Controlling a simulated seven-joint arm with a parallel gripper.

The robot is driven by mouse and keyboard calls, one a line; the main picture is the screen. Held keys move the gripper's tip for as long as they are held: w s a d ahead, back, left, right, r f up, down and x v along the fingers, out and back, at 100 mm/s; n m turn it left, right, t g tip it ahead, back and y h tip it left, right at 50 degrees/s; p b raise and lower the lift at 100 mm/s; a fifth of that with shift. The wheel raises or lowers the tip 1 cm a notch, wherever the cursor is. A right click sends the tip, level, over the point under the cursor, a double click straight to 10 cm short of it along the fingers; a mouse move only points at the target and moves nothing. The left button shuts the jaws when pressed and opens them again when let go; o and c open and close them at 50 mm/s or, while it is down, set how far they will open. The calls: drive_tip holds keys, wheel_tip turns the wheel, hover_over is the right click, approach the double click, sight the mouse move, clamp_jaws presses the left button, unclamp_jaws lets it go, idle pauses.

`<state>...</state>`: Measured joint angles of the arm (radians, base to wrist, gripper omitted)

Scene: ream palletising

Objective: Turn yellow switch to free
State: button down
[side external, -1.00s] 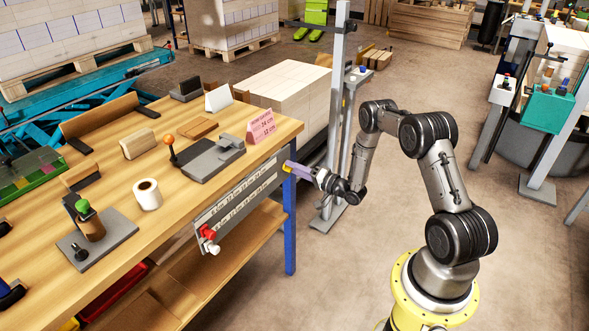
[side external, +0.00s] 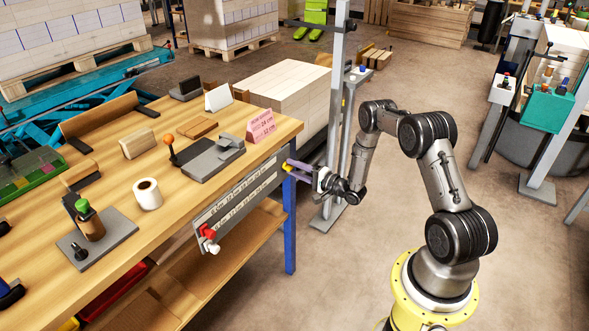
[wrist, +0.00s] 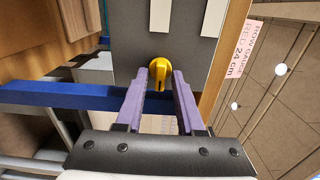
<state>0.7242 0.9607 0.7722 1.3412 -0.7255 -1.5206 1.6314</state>
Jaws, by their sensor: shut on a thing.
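The yellow switch (wrist: 159,72) is a small round knob with a grip bar, on the end of the grey panel (wrist: 130,45). In the wrist view its bar runs roughly up and down the picture. My gripper (wrist: 163,75) has two purple fingers, shut on the yellow switch from both sides. In the side view my gripper (side external: 290,168) reaches the right end of the panel below the bench's front edge, where the switch is mostly hidden by the fingers. I cannot read any free marking beside the switch.
A red knob (side external: 207,231) and a white knob (side external: 212,247) are at the panel's other end. A blue bench leg (side external: 290,225) stands just below my gripper. A pink sign (side external: 261,126) stands on the bench above. The floor around my arm is clear.

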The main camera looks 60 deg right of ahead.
drive_tip(key=c, duration=0.9)
unclamp_jaws()
drive_tip(key=shift+s, duration=0.15)
drive_tip(key=s, duration=1.3)
drive_tip(key=shift+s, duration=0.35)
